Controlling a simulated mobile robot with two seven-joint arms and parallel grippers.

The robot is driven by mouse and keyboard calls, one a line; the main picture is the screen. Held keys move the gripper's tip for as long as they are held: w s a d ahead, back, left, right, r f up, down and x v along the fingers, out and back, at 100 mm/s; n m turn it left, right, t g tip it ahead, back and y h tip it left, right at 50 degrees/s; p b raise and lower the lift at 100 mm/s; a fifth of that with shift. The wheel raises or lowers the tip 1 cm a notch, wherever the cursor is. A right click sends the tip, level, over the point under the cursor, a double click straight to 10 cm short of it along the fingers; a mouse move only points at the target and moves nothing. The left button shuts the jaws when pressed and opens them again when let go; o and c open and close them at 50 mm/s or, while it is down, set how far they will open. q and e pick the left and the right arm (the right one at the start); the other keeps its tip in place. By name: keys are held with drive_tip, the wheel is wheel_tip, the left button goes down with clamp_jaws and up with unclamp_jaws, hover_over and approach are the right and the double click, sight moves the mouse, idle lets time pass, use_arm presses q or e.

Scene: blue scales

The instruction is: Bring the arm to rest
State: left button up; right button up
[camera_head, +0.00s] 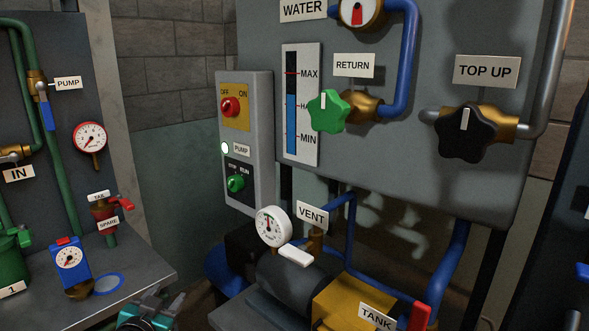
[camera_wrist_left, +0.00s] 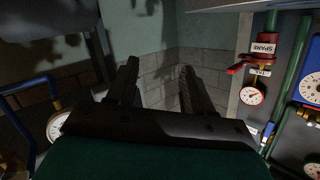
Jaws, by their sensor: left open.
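My left gripper (camera_head: 165,302) shows at the bottom edge of the head view, left of centre. It is over the gap between the left bench and the pump stand. In the left wrist view the two dark fingers (camera_wrist_left: 157,76) stand apart with nothing between them, and a stone wall and floor show beyond. The gripper touches nothing that I can see. Most of the left arm is out of the head view. My right gripper does not show.
The left bench (camera_head: 130,279) holds a blue gauge box (camera_head: 69,262) and a SPARE valve (camera_head: 106,211). On the right are a pump switch box (camera_head: 262,130), a grey panel (camera_head: 420,60) with green (camera_head: 327,112) and black (camera_head: 467,133) knobs, and a yellow TANK block (camera_head: 345,300).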

use_arm(q)
drive_tip(key=s+d+f+g, duration=0.1)
drive_tip(key=s+d+f, duration=0.2)
drive_tip(key=s, duration=0.6)
drive_tip(key=s+d+f+g+h, duration=0.1)
drive_tip(key=s+d+f+g, duration=0.1)
drive_tip(key=s+f, duration=0.4)
drive_tip(key=s+d+f+n+g, duration=0.1)
drive_tip(key=s+d+f, duration=0.3)
drive_tip(key=s, duration=0.8)
drive_tip(key=shift+s+d+f+g+h, duration=0.15)
drive_tip(key=shift+d+f+g+h, duration=0.15)
drive_tip(key=shift+d+f+h, duration=0.15)
